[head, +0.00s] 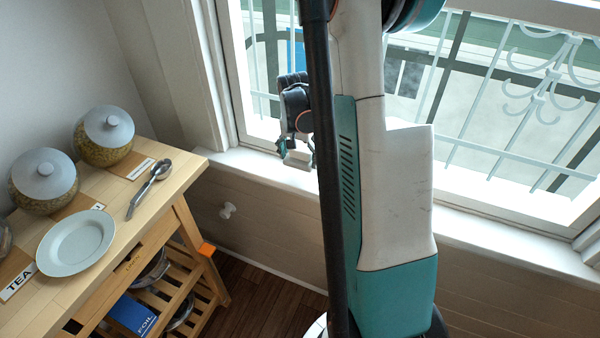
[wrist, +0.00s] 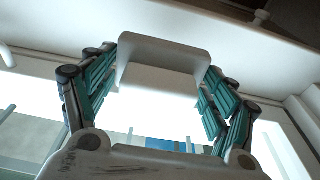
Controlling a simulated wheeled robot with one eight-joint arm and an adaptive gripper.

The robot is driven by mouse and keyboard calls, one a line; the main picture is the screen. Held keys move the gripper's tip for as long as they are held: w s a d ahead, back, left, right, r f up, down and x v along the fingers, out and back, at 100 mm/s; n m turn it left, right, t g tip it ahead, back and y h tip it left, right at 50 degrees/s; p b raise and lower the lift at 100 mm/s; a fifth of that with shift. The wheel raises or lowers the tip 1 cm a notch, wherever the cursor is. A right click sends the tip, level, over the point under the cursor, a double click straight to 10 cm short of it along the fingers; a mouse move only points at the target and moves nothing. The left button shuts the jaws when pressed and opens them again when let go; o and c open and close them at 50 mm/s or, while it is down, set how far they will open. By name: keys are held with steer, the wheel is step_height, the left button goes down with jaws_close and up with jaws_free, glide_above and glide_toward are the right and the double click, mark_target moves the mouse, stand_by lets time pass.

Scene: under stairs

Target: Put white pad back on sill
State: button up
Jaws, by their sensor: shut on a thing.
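The white pad (head: 299,159) is a small pale block held at the tips of my gripper (head: 296,146), by the window. In the wrist view the white pad (wrist: 164,50) sits between the two teal-padded fingers of my gripper (wrist: 160,85), one on each side. The white sill (head: 257,166) runs along the bottom of the window. In the head view the pad overlaps the sill, close to it. I cannot tell whether it touches the sill. My arm hides the middle of the sill.
A wooden trolley (head: 190,178) stands at the left with two lidded jars (head: 105,136) (head: 43,180), a plate (head: 76,243) and a spoon (head: 150,188). White railings (head: 500,155) show beyond the window.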

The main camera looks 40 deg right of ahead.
mark_target(300, 176)
steer(key=shift+f+b, duration=0.95)
steer(key=shift+f, duration=1.9)
steer(key=shift+c, duration=0.5)
steer(key=o, duration=1)
steer(key=shift+o, duration=0.2)
steer(key=shift+r, duration=0.15)
steer(key=r+p, duration=0.1)
steer(key=r, duration=0.3)
steer(key=a+r+p, duration=0.1)
steer(key=r+p, duration=0.1)
steer(key=r, duration=0.1)
steer(key=r+p, duration=0.1)
steer(key=r, duration=0.3)
steer(key=shift+s+a+r, duration=0.35)
steer(key=shift+s+a, duration=0.05)
